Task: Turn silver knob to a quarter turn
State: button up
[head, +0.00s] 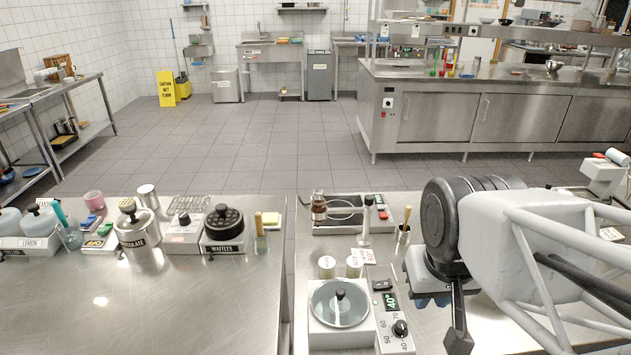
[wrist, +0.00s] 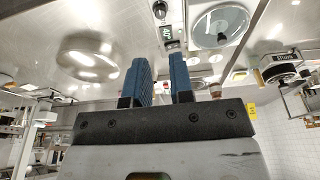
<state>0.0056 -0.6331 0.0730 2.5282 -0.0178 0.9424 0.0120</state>
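A control panel (head: 393,310) with a dial knob (head: 400,328) stands at the front centre of the steel counter in the head view. The knob looks dark, with a paler top; I cannot make out a clearly silver knob. Numbers ring it, and a lit green display sits behind it. The knob also shows at the top of the wrist view (wrist: 160,10). My gripper (head: 432,299) is to the right of the panel, apart from the knob and partly hidden by my arm. In the wrist view my gripper (wrist: 160,78) has its blue fingers apart, with nothing between them.
Two small lidded jars (head: 327,267) and an upright wooden-handled tool (head: 404,232) stand behind. A waffle maker (head: 224,232) is on the left counter, across a gap. That counter's front is clear.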

jog(key=o, duration=0.4)
jog(key=shift+w+d+n, duration=0.1)
jog(key=shift+w+n, duration=0.4)
jog(key=shift+w, duration=0.05)
jog(key=shift+o, duration=0.6)
jog(key=w+n+h, duration=0.4)
jog(key=w+n, duration=0.4)
jog(key=w, duration=0.1)
jog(key=shift+w+a, duration=0.25)
jog(key=shift+a, duration=0.05)
jog(key=n+t+h, duration=0.3)
jog(key=n+t, duration=0.6)
jog(key=n, duration=1.1)
send_near(318, 191)
jog(key=shift+x, duration=1.15)
jog(key=shift+w, duration=0.1)
jog(key=shift+x, duration=3.9)
jog(key=shift+d, duration=0.1)
